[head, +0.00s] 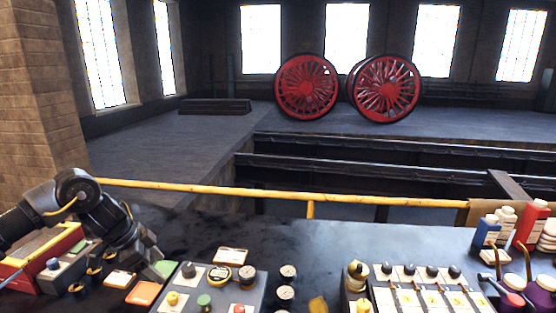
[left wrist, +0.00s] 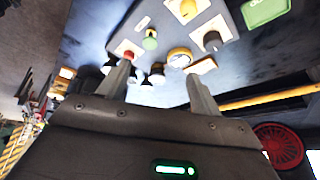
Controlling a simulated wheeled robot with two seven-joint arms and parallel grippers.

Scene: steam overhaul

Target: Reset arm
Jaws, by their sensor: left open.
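My left gripper (head: 150,265) reaches down over the left part of the dark bench, just left of a grey control panel (head: 226,299). In the left wrist view its two fingers (left wrist: 160,86) stand wide apart with nothing between them. The same panel (left wrist: 228,18) shows beyond the fingertips, with red, green and yellow buttons and a black knob. A green plate (head: 165,268) lies close beside the gripper, and it also shows in the left wrist view (left wrist: 265,10). My right gripper is in neither view.
An orange tile (head: 143,293) and a white card (head: 118,279) lie near the gripper. A red toolbox (head: 48,245) stands at left. A lever panel (head: 425,296) and bottles (head: 487,232) stand at right. A yellow rail (head: 310,196) runs behind the bench; red wheels (head: 385,88) stand beyond.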

